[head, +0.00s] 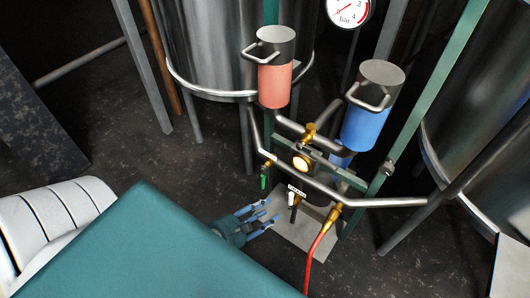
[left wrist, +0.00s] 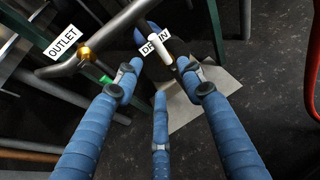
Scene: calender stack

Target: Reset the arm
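My left gripper (head: 266,210) is at the lower middle of the head view, low and to the left of the pipework. Its blue fingers are spread open and hold nothing. In the left wrist view (left wrist: 158,78) the fingers point toward the drain valve's white handle (left wrist: 182,64), with a visible gap to it in the head view. That white handle (head: 291,199) hangs under the pipe, by a small label. A green handle (head: 264,182) sits to its left, near the OUTLET label (left wrist: 61,42) in the wrist view. My right gripper is not in view.
A red canister (head: 275,85) and a blue canister (head: 365,128) stand above the pipes (head: 350,195). A red hose (head: 318,255) runs down right of my gripper. A steel tank (head: 205,45) stands behind. Dark floor (head: 130,150) is open to the left.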

